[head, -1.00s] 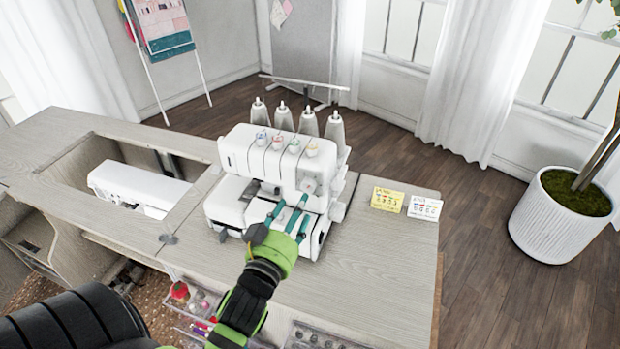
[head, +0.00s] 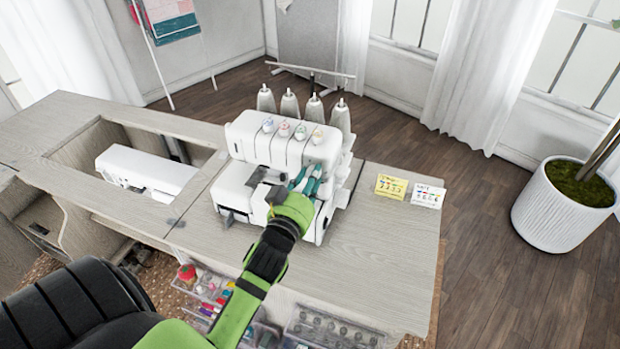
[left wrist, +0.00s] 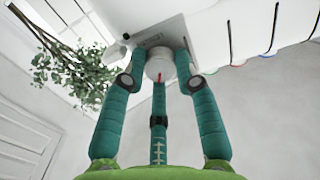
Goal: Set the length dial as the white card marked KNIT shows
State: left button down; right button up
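A white serger (head: 275,150) stands on the cabinet top. My left gripper (head: 308,178) reaches its right front with teal fingers pointing at the machine. In the left wrist view a white round dial (left wrist: 159,67) with a red mark sits on a grey-printed panel (left wrist: 160,38). The left gripper (left wrist: 160,70) has a finger on either side of the dial, spread apart; whether they touch it cannot be told. In the head view the hand hides the dial. The white card (head: 428,196) lies right of the serger, its print too small to read. My right gripper is out of view.
A yellow card (head: 391,187) lies beside the white one. Thread cones (head: 290,103) stand behind the serger. A white sewing machine (head: 145,170) sits in the cabinet opening at left. Clear trays (head: 335,328) are at the front. The top's right front is clear.

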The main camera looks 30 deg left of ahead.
pick_arm(q)
jog(key=shift+m, duration=0.3)
dwell(0.6)
jog(key=shift+m+p, duration=0.7)
jog(key=shift+m, duration=0.2)
jog(key=m+p, duration=0.1)
jog(key=m, duration=0.2)
jog(key=shift+m, duration=0.3)
jog(key=m+p, duration=0.1)
jog(key=m, duration=0.4)
jog(key=shift+m, duration=0.4)
jog(key=c, duration=0.9)
grip_release()
jog(key=shift+c, duration=0.2)
